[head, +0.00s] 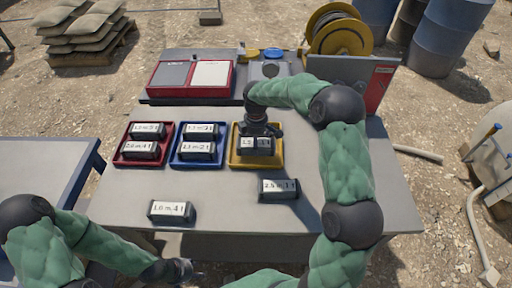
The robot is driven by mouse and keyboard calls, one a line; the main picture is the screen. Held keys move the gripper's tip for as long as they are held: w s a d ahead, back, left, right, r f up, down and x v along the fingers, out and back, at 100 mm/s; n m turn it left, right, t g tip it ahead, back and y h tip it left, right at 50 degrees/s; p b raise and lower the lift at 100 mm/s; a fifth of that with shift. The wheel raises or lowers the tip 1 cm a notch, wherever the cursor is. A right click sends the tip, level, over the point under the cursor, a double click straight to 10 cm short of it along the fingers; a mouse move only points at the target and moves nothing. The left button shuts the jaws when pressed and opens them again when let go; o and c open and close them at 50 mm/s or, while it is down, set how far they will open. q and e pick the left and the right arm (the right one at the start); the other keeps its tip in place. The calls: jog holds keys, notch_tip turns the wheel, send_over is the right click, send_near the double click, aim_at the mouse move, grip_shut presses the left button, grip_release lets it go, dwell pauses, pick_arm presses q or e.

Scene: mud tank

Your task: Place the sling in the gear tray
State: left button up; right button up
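Several dark sling packs with white labels are in view. My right gripper (258,127) is over the yellow tray (234,158), at a labelled pack (262,150) in that tray. A dark part of the gripper seems to cross the label's middle. Its fingertips are mostly hidden, so I cannot tell whether it grips the pack. One pack (171,211) lies at the table's front left. Another pack (279,189) lies right of centre, in front of the yellow tray. My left gripper (180,270) is low at the table's front edge, with no pack visible at it; its finger opening is unclear.
A red tray (119,161) and a blue tray (175,162) stand left of the yellow one, each with packs. A red case (152,92) and a cable reel (340,36) are at the back. The table (230,205) is clear between the loose packs.

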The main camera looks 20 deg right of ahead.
jog(key=f, duration=0.1)
jog(key=f+b, duration=0.1)
jog(key=f, duration=0.2)
jog(key=shift+w+d+b, duration=0.2)
jog(key=shift+w+b, duration=0.05)
jog(key=shift+b, duration=0.15)
jog(key=shift+r, duration=0.1)
jog(key=o, duration=1.3)
jog(key=shift+o, duration=0.2)
notch_tip(320, 180, up, 11)
jog(key=p, duration=0.4)
jog(key=shift+r, duration=0.5)
